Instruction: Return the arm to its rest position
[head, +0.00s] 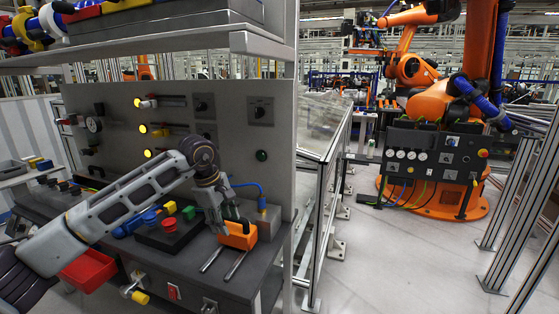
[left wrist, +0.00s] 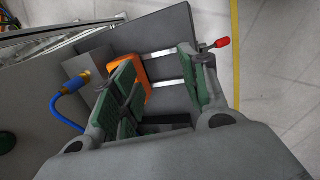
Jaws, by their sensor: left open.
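My left arm (head: 120,205) reaches in from the left over the bench of the drive unit. Its gripper (head: 230,222) is open, just above and beside an orange block (head: 238,238). The block sits on two metal rails (head: 236,265) at the bench's right end. In the left wrist view the gripper (left wrist: 158,62) has its green-padded fingers spread apart. The orange block (left wrist: 140,80) shows partly behind the left finger there, with the rails running to its right. Whether a finger touches it I cannot tell. My right gripper is not in view.
A grey panel (head: 230,140) with lamps and knobs stands behind the arm, below a shelf (head: 200,44). A blue hose (head: 250,185), a red button (head: 169,225) and a red bin (head: 88,270) are close by. A fence (head: 325,190) stands right of the bench.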

